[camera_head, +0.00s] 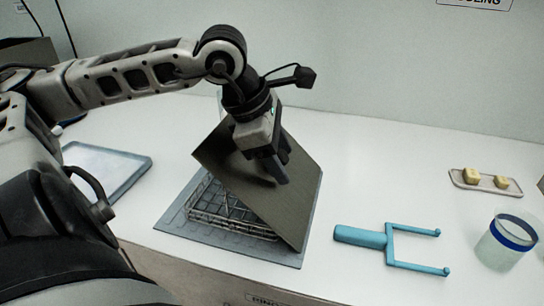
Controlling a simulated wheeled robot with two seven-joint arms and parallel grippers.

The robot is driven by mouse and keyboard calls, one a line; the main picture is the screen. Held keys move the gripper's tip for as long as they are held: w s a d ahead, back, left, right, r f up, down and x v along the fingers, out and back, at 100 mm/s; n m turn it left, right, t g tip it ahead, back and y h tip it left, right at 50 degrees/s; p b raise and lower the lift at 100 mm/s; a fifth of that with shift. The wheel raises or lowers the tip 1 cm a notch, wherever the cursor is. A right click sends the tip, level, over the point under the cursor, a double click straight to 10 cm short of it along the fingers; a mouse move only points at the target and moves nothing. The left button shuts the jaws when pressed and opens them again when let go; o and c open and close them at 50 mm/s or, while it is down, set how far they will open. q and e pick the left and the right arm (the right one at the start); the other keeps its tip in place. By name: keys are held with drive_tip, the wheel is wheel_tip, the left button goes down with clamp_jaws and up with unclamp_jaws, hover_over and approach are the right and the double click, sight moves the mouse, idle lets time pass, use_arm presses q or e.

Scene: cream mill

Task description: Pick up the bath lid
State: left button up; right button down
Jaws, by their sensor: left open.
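The bath lid (240,186), a flat dark grey-brown plate, sits tilted and askew over the bath (172,221), a grey-rimmed rectangle set in the white counter. A wire basket (232,221) shows in the uncovered left and front part of the bath. My left gripper (278,170) is open, pointing down in front of the lid's upper face. Its fingers overlap the lid in the picture; I cannot tell whether they touch it. Part of the lid behind the gripper is hidden, including any handle there. My right gripper is not in view.
A blue two-pronged fork tool (365,237) lies right of the bath. Further right are a glass jar with a blue band (506,242) and a small tray (486,181) with yellow blocks. A shallow grey tray (105,165) lies left. The back counter is clear.

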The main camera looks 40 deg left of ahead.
sight(280, 152)
use_arm(q)
drive_tip(key=c, duration=1)
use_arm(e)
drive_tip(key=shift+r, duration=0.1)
